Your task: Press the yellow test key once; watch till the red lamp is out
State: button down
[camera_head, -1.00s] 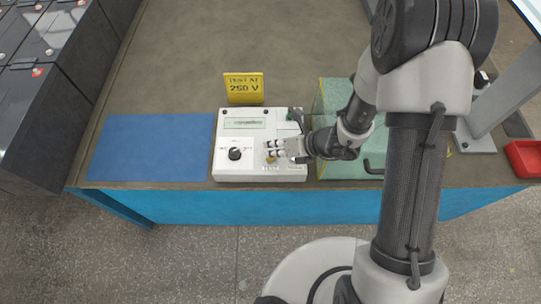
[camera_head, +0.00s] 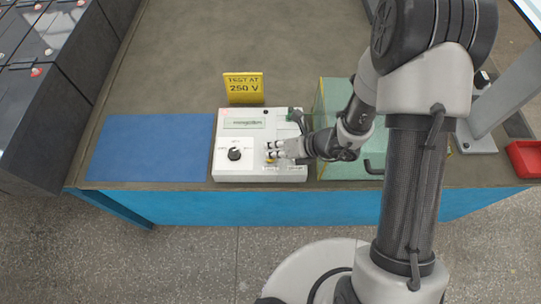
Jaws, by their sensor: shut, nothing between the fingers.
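The white tester (camera_head: 234,171) stands on the bench with a black dial (camera_head: 234,154), a display strip (camera_head: 245,123) and a small red lamp (camera_head: 224,112) at its upper left, which looks lit. My gripper (camera_head: 269,150) is shut and empty, with its fingertips low over the right part of the tester's face. A bit of the yellow test key (camera_head: 270,160) shows at the fingertips; the rest is hidden. I cannot tell whether the fingers touch the key.
A yellow sign (camera_head: 244,88) reading "TEST AT 250 V" stands behind the tester. A blue mat (camera_head: 150,147) lies to the left. A clear greenish box (camera_head: 335,95) is close on the right, behind my wrist. A red tray (camera_head: 525,158) is at the far right.

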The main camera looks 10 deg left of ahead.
jog(key=shift+r+p, duration=0.5)
jog(key=shift+r, duration=0.25)
jog(key=shift+r, duration=0.15)
notch_tip(320, 180, up, 5)
jog(key=p, duration=0.4)
dwell(0.4)
